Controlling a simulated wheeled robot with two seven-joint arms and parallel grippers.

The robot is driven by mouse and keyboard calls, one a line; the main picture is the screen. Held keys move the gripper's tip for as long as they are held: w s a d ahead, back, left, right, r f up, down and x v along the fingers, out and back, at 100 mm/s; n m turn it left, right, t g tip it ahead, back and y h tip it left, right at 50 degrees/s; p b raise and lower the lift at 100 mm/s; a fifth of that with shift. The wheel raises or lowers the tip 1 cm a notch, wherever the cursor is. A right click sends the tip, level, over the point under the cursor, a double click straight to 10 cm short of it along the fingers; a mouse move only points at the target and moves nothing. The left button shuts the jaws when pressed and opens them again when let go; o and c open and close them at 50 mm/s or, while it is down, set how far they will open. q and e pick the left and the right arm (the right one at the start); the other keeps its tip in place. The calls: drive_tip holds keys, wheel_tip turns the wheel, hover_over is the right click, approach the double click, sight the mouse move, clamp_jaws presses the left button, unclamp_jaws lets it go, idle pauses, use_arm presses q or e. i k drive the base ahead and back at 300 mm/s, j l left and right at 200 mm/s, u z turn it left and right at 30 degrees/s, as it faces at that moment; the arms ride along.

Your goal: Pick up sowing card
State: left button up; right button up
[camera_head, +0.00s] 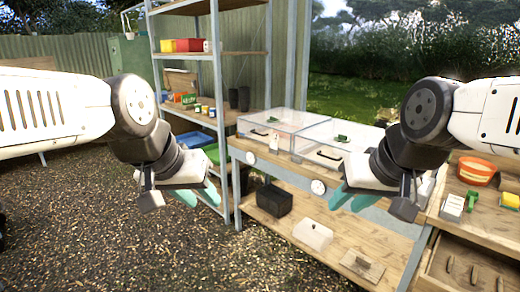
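I cannot make out with certainty which thing is the sowing card. A small pale flat piece (453,206) on the right-hand wooden bench may be it, but it is too small to read. My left gripper (198,195) is open and empty, its teal fingers apart over the gravel in front of the shelf rack. My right gripper (353,198) is open and empty, its teal fingers apart in front of the bench with the clear boxes. It hides part of that bench's front edge.
Two clear lidded boxes (264,121) stand on a wooden-topped bench; its lower shelf holds a black box (274,200) and a white box (313,235). An orange pot (477,171) and a green item (472,200) stand at right. A metal rack (217,75) stands behind.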

sight(274, 145)
drive_tip(key=i+u, duration=0.1)
drive_tip(key=i, duration=0.65)
drive_tip(key=i+u, duration=0.15)
drive_tip(key=i, duration=0.6)
drive_tip(key=i+l+u, duration=0.1)
drive_tip(key=i, duration=0.65)
